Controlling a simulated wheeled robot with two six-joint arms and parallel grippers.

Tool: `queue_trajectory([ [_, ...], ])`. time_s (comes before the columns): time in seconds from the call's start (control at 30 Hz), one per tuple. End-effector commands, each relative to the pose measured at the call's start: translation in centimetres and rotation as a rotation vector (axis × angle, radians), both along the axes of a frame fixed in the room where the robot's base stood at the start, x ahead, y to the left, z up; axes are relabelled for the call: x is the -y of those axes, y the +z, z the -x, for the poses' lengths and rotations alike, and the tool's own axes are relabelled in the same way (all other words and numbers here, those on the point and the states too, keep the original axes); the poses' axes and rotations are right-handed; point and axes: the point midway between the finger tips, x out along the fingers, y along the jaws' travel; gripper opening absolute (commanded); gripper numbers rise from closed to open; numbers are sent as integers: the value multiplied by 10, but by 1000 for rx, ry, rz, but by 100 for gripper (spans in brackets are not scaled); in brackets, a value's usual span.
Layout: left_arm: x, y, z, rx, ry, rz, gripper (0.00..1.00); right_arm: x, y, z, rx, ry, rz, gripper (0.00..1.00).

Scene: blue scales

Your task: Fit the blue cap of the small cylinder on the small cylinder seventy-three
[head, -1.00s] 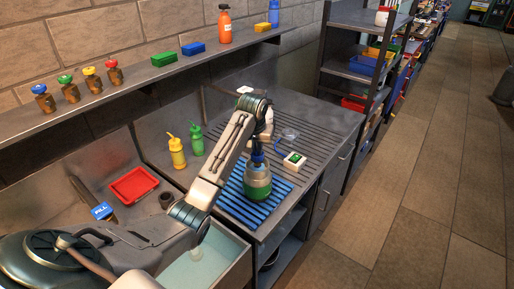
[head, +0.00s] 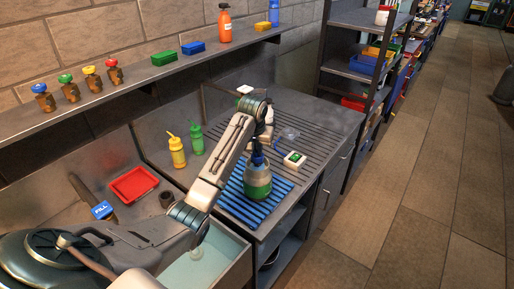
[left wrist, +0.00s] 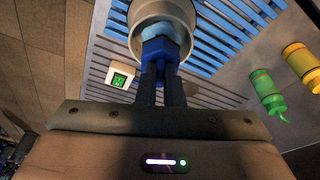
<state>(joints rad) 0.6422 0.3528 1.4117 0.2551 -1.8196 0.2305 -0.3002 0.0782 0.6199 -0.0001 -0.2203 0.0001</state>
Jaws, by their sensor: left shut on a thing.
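A small grey and green cylinder (head: 258,183) stands on blue slats (head: 228,204) at the right end of the counter. My left gripper (head: 258,150) is above it, shut on the blue cap (head: 257,160). In the left wrist view my left gripper (left wrist: 160,74) has its dark fingers against the blue cap (left wrist: 157,50). The pale round body of the cylinder (left wrist: 163,10) shows just beyond the cap. The cap is at the cylinder's top, but I cannot tell whether it is seated. I can read no number on the cylinder. My right gripper is out of view.
A white box with a green display (head: 295,160) stands close to the right of the cylinder. Yellow (head: 177,152) and green (head: 196,140) bottles stand behind left. A red tray (head: 134,184) lies further left. The wall shelf (head: 130,97) holds several capped brown bottles.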

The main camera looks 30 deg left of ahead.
Motion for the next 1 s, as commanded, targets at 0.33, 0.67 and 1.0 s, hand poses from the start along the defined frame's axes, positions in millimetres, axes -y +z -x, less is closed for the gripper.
queue_trajectory([
  [0.33,0,-9,0,-1,0,0,0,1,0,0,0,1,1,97],
  [0.67,0,-18,0,-1,0,0,0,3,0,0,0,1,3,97],
  [1.0,0,-24,0,-1,0,0,17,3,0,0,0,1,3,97],
])
